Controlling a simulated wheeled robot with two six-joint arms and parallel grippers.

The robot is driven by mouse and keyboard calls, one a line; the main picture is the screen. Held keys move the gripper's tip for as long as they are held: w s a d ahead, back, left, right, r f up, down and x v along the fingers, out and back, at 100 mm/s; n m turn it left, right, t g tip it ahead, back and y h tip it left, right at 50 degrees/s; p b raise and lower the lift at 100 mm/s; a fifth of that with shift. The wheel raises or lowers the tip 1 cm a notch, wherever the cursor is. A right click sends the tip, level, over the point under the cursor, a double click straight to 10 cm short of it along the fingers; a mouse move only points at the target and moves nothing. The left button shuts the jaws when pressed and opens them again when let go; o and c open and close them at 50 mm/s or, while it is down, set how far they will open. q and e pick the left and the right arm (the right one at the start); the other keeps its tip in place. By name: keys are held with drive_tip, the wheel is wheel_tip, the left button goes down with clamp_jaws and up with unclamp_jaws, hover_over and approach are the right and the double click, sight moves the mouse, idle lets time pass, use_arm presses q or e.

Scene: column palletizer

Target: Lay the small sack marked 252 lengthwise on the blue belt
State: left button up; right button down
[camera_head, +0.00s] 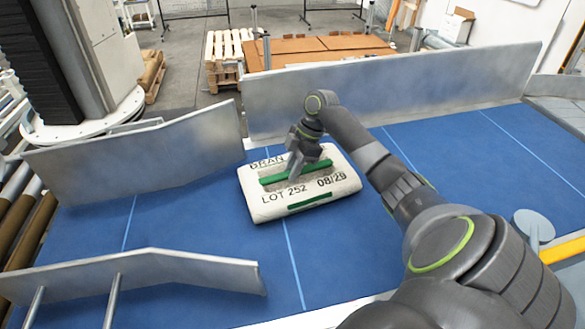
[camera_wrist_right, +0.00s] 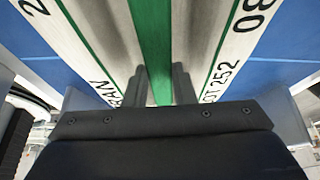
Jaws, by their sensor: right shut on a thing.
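The small sack (camera_head: 300,190) is off-white with green stripes and the print "LOT 252" and "08/29". In the head view it is at the middle of the blue belt (camera_head: 190,220), its long side running left to right and slightly tilted. My right gripper (camera_head: 298,176) is over the sack's middle, shut on it. In the right wrist view the two fingers (camera_wrist_right: 159,88) press into the sack (camera_wrist_right: 210,40) on either side of the green stripe. I cannot tell whether the sack's underside touches the belt. My left gripper is not in view.
A metal guide wall (camera_head: 390,95) runs behind the belt. Another angled guide (camera_head: 140,160) stands to the left, and a third (camera_head: 150,275) at the front left. The belt right of the sack lies partly under my right arm. Rollers (camera_head: 20,215) lie at far left.

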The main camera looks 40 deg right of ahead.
sight(319, 183)
drive_tip(key=c, duration=1.7)
unclamp_jaws()
clamp_jaws()
drive_tip(key=shift+s+d+r+p, duration=0.1)
drive_tip(key=shift+s+d+p, duration=0.1)
drive_tip(key=shift+s+p, duration=0.6)
drive_tip(key=shift+s+d+p, duration=0.25)
drive_tip(key=shift+s+p, duration=0.05)
drive_tip(key=shift+s, duration=0.35)
drive_tip(key=shift+s+d+p, duration=0.2)
drive_tip(key=shift+s+p, duration=0.1)
drive_tip(key=shift+s, duration=0.3)
drive_tip(key=shift+s+d+r, duration=0.1)
drive_tip(key=shift+s+d, duration=0.1)
drive_tip(key=shift+s, duration=0.6)
drive_tip(key=shift+s+d+f, duration=0.1)
drive_tip(key=shift+s+d, duration=0.15)
drive_tip(key=shift+s, duration=0.5)
drive_tip(key=shift+s+d+r, duration=0.1)
drive_tip(key=shift+s+d, duration=0.1)
drive_tip(key=shift+s, duration=0.6)
drive_tip(key=shift+w+a+m, duration=0.1)
drive_tip(key=shift+w+m, duration=0.15)
drive_tip(key=shift+m, duration=0.55)
